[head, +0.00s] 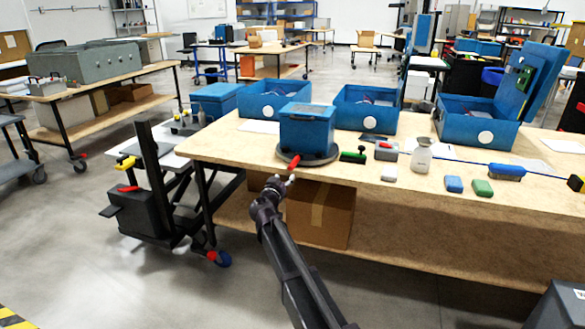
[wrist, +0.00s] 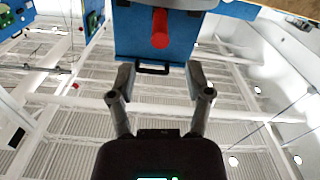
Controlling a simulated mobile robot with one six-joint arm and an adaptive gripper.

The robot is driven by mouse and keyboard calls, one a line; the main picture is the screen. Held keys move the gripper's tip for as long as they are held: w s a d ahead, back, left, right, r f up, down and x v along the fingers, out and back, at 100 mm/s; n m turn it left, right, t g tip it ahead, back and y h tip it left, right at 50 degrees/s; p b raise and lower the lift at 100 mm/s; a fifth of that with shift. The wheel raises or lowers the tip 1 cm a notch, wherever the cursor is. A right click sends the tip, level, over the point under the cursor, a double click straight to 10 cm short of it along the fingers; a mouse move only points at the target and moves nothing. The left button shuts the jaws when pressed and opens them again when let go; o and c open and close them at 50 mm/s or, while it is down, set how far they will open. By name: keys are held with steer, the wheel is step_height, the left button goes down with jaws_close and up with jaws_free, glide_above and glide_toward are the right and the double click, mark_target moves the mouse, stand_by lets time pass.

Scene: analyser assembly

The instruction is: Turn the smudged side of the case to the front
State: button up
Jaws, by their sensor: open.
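A blue case (head: 306,133) with a grey top stands upright on a dark round turntable (head: 322,160) at the table's front edge. A red handle (head: 294,161) sticks out from the turntable's front. No smudge can be made out on the case faces I see. My gripper (head: 284,181) is just below and in front of the red handle. In the wrist view the open fingers of my gripper (wrist: 160,80) are empty. The red handle (wrist: 160,28) lies beyond the fingertips, in front of the blue case (wrist: 130,38); a dark carrying handle shows on the case.
A green-and-black brush (head: 353,157), a grey device (head: 386,151) and a spray bottle (head: 421,156) stand right of the turntable. Open blue cases (head: 366,115) line the back. A cardboard box (head: 320,212) sits on the lower shelf.

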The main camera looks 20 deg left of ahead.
mark_target(292, 166)
steer(key=w, duration=0.8)
steer(key=shift+w+d, duration=0.2)
steer(key=shift+w, duration=0.2)
jaws_close()
